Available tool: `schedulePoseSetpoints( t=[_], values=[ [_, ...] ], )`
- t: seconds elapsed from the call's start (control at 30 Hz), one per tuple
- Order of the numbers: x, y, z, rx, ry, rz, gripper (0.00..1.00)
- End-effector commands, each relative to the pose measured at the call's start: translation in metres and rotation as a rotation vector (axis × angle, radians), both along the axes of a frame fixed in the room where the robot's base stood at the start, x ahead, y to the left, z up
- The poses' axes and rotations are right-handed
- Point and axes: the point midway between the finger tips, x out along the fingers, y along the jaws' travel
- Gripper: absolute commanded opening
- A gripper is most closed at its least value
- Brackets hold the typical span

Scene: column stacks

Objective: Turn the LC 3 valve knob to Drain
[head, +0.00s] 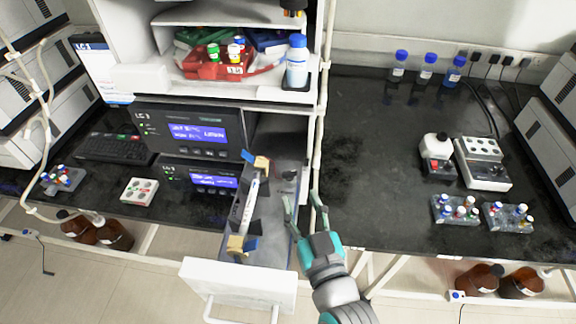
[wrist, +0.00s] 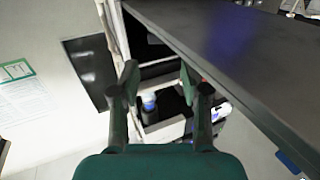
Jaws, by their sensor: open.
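A black stacked instrument (head: 195,132) with a lit blue screen stands left of centre in the head view; its small label appears to read LC 3. Beside it is an open compartment (head: 272,150) with a pulled-out tray holding a white column (head: 249,204) in blue and tan end clips. A small dark part (head: 289,175) at the compartment's right could be the valve knob, but its markings and setting are unreadable. My gripper (head: 301,196) is open and empty, just right of the tray. In the wrist view its fingers (wrist: 158,82) are apart, with no knob identifiable between them.
The white drawer front (head: 240,287) sticks out below the tray. A pale vertical post (head: 317,130) stands beside the gripper. The black bench (head: 365,150) to the right has clear room, with vial racks (head: 456,209) farther right. A second lit unit (head: 205,179) sits under the upper one.

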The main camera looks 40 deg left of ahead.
Motion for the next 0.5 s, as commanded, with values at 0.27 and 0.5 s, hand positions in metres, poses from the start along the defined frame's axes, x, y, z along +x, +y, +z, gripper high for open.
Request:
schedulePoseSetpoints(
  t=[0.27, 0.5],
  values=[
    [0.028, 0.041, 0.001, 0.002, 0.001, 0.002, 0.46],
    [0.046, 0.066, 0.001, 0.002, 0.001, 0.001, 0.46]
  ],
)
